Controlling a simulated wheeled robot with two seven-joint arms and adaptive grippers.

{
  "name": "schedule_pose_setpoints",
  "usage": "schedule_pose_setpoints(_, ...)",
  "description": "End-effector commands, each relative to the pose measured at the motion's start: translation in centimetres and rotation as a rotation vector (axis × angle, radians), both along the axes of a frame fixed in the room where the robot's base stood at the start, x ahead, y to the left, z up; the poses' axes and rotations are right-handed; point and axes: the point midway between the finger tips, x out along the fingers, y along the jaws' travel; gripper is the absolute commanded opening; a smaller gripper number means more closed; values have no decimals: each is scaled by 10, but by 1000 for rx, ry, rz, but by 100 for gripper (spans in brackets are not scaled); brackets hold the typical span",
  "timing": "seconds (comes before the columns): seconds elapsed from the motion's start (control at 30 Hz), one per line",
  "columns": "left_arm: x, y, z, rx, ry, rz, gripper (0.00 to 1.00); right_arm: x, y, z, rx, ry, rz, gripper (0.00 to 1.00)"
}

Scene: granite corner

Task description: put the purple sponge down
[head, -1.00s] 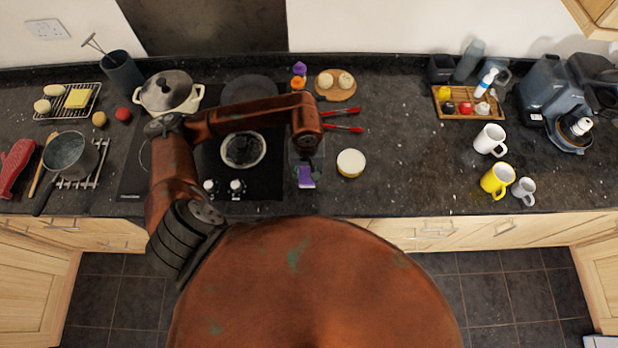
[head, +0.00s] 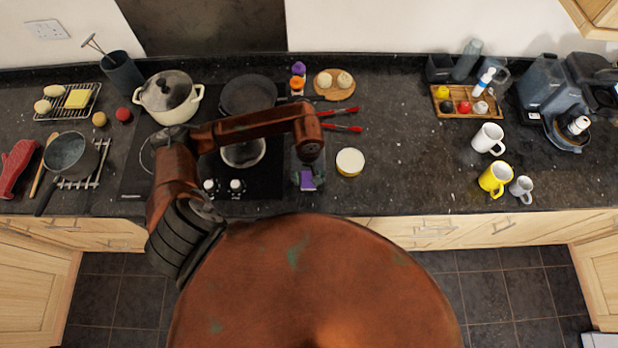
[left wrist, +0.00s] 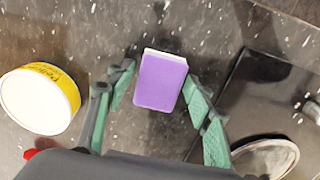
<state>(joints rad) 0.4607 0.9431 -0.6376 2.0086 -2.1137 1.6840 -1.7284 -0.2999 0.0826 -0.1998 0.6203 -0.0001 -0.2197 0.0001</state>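The purple sponge (left wrist: 161,82), with a pale layer along its far edge, is on the dark counter or just above it; I cannot tell exactly. It also shows in the head view (head: 307,180), right of the hob. My left gripper (left wrist: 160,78) is open, with its green-padded fingers on either side of the sponge. A narrow gap shows on the left side; on the right the finger is very close to it. In the head view my left gripper (head: 308,182) points down at the counter's front part. My right gripper is in neither view.
A round yellow-and-white tub (head: 350,162) stands just right of the sponge. The black hob (head: 265,185) with pans is at the left, and red handles (head: 343,127) lie behind. Counter is free between the tub and the yellow mug (head: 495,179).

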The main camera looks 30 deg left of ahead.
Motion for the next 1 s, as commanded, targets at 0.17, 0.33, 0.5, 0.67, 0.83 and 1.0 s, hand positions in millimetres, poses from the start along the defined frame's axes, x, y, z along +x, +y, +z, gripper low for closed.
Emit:
schedule_pose_setpoints(0.17,0,0,0,0,0,0,52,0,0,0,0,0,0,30)
schedule_pose_setpoints(0.33,0,0,1,-1,-1,0,52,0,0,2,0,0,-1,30)
schedule_pose_setpoints(0.5,3,0,16,1,-7,-1,52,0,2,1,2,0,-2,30)
schedule_pose_setpoints(0.67,2,0,49,1,-8,-3,52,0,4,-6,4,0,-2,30)
schedule_pose_setpoints(0.83,2,0,84,2,-6,-1,52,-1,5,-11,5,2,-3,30)
schedule_pose_setpoints(1.0,1,0,110,1,-3,0,52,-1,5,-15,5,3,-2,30)
